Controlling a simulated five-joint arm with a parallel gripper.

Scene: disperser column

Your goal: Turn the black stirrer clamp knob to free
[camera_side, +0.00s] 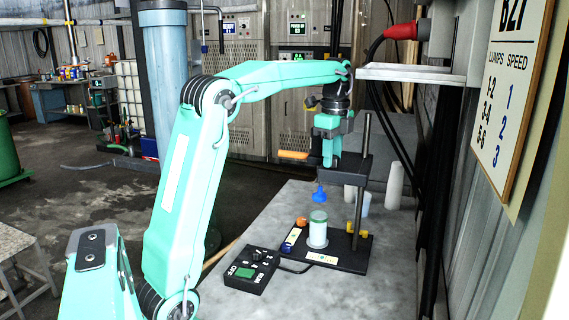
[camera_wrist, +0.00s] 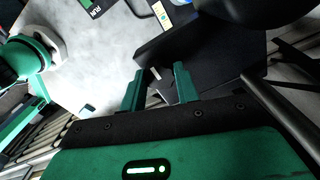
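The black stirrer clamp carriage (camera_side: 347,174) sits on the upright rod (camera_side: 363,150), with an orange handle (camera_side: 293,154) sticking out to the left. A blue stirrer head (camera_side: 320,194) hangs below it, above a jar (camera_side: 317,230) on the base. My gripper (camera_side: 329,164) points down just above or beside the carriage. In the wrist view my gripper (camera_wrist: 159,88) has its two green fingers apart, with dark clamp parts (camera_wrist: 190,48) beyond them. I cannot make out the black knob separately; it may be hidden by the gripper. I see nothing held.
White containers (camera_side: 394,186) stand behind the rod. A white shelf (camera_side: 410,73) juts out at upper right.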

